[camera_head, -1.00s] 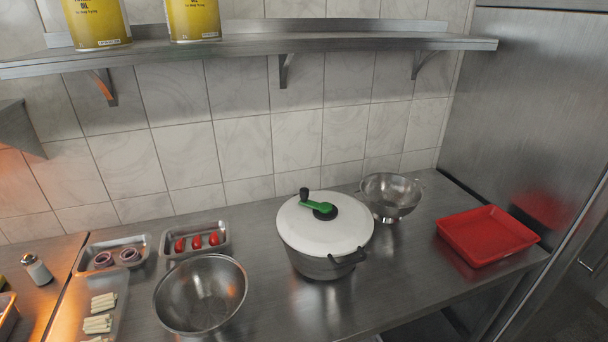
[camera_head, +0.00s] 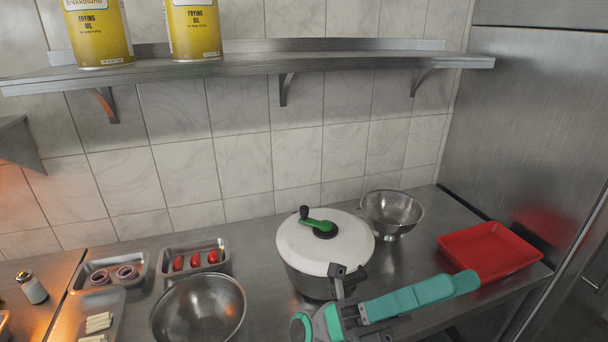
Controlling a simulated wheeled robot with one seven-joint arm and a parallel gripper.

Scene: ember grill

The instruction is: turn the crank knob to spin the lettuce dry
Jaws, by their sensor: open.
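The salad spinner stands on the steel counter, with a white lid (camera_head: 298,246) and a dark grey bowl (camera_head: 303,284). A green crank arm (camera_head: 318,225) lies across the top of the lid. Its upright black crank knob (camera_head: 304,212) is at the left end, toward the wall. My gripper (camera_head: 349,271) is open at the spinner's front right side, below and apart from the knob. It covers part of the bowl and its side handle. I cannot tell whether it touches the spinner. The lettuce is hidden under the lid.
A steel bowl (camera_head: 172,327) stands front left, with trays of tomatoes (camera_head: 194,261) and onion rings (camera_head: 126,272) behind. A colander (camera_head: 391,212) is close to the spinner's right. A red tray (camera_head: 489,249) lies farther right. A shelf (camera_head: 260,64) with oil tins overhangs the back.

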